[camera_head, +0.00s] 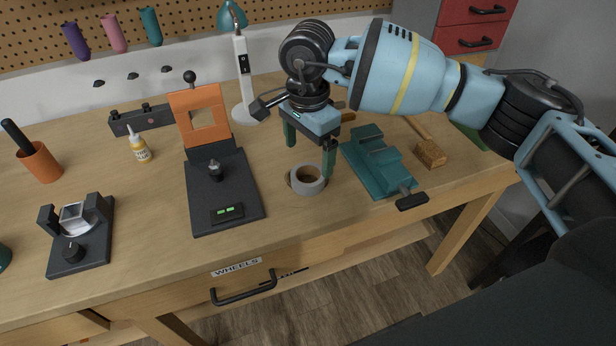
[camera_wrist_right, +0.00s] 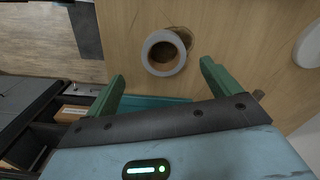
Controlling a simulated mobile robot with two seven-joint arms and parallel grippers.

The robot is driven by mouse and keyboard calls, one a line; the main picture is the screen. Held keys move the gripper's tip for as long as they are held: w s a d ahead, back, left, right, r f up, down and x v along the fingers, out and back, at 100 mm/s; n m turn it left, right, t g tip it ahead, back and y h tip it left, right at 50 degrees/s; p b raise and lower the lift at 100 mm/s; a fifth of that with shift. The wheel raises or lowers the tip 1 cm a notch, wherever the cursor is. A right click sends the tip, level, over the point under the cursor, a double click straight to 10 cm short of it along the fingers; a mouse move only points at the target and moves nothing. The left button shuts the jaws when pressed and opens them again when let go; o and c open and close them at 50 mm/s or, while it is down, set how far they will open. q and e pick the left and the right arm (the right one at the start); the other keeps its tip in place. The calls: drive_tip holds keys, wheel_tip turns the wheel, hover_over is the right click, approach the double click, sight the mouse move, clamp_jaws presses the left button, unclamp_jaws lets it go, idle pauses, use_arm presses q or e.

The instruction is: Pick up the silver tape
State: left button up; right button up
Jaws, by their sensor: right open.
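The silver tape (camera_head: 307,180) is a grey roll lying flat on the wooden workbench, right of the black stand with the orange frame. It also shows in the right wrist view (camera_wrist_right: 164,53), ahead of my fingers and roughly centred between them. My right gripper (camera_head: 310,158) is open and empty, with its green fingers pointing down above and just behind the tape. In the right wrist view the two green fingers (camera_wrist_right: 163,85) stand wide apart, with nothing between their tips. My left gripper is not in view.
A teal vise (camera_head: 378,165) stands close right of the tape, with a wooden mallet (camera_head: 430,154) beyond it. The black stand (camera_head: 222,190) is on the left. A lamp (camera_head: 243,75) stands behind. The bench in front of the tape is clear up to its edge.

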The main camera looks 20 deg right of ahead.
sight(307, 170)
drive_tip(key=shift+f, duration=0.6)
drive_tip(key=f, duration=0.5)
drive_tip(key=shift+w+p, duration=0.25)
drive_tip(key=shift+p, duration=0.05)
